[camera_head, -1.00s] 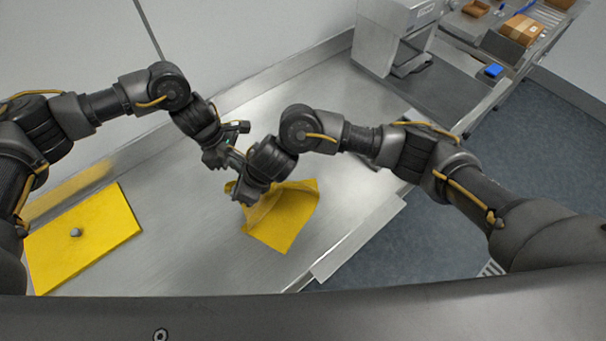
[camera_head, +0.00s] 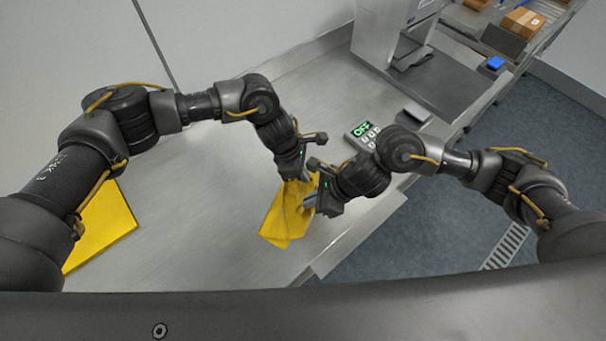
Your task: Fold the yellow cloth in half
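The yellow cloth (camera_head: 277,225) lies on the steel table near its right edge, bunched and doubled over, with layers offset at its near end. My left gripper (camera_head: 301,179) points down at the cloth's far end, and cloth rises to its fingertips. My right gripper (camera_head: 309,201) comes in from the right and meets the cloth at its right side, just nearer than the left gripper. Both look shut on the raised part of the cloth, though the fingertips are partly hidden. The two grippers are very close together.
A yellow board (camera_head: 102,228) lies at the left of the table (camera_head: 190,235), partly behind my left arm. A keypad device with a green display (camera_head: 361,129) stands behind my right gripper. A grey machine (camera_head: 385,40) stands at the back. The table's middle left is clear.

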